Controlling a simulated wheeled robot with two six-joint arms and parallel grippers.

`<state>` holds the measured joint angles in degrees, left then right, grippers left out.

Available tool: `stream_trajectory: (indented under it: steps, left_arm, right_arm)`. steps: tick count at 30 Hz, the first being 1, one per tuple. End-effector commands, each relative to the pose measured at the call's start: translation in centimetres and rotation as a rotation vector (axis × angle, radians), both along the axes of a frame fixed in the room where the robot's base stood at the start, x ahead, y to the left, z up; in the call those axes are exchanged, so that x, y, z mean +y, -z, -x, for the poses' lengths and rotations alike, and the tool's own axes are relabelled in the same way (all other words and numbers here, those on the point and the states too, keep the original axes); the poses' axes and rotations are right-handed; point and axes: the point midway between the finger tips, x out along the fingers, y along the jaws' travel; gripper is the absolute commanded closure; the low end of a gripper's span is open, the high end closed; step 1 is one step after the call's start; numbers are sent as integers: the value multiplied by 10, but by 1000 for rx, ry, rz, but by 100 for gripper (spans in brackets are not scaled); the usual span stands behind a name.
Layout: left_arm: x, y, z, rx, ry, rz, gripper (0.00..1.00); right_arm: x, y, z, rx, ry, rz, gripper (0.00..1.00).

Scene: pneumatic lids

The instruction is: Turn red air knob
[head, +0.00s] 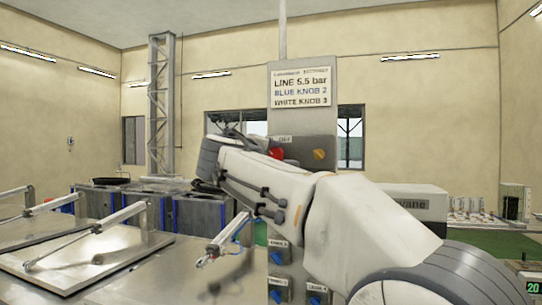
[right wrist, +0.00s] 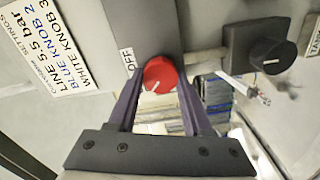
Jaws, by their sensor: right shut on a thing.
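The round red air knob (head: 276,153) is on the upright grey panel (head: 318,122), just below a small label. In the right wrist view the red knob (right wrist: 158,74) lies between the two dark fingers of my right gripper (right wrist: 159,85). The fingers are shut on its sides. A short pale mark shows on its face, and a label reading OFF (right wrist: 127,61) is beside it. In the head view my right arm covers the area below the knob, and the fingertips cannot be made out. My left gripper is not in view.
A sign (head: 301,87) reads LINE 5.5 bar, BLUE KNOB 2, WHITE KNOB 3. A yellow-orange knob (head: 319,154) sits right of the red one. A black knob (right wrist: 269,55) is close by. Blue knobs (head: 276,257) are lower down. Metal lids (head: 85,250) with cylinders fill the left.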

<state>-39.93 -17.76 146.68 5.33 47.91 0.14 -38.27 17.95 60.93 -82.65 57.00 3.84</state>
Motion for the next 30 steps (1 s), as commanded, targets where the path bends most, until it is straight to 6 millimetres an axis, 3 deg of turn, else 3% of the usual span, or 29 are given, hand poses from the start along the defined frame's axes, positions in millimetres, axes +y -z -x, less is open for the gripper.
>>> stream_trajectory:
  steps: [5, 6, 8, 20, 30]
  left_arm:
    - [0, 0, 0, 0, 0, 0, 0]
    - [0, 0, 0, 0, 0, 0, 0]
    - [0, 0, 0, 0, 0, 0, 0]
    - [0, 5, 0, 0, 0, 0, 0]
    - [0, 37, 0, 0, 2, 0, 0]
  right_arm:
    - [1, -1, 0, -1, -4, 4, 100]
    - [1, -1, 0, -1, -4, 4, 39]
    - [1, -1, 0, -1, -4, 3, 20]
    - [3, 1, 6, -2, -3, 1, 20]
    - [23, 4, 66, -3, -6, -1, 20]
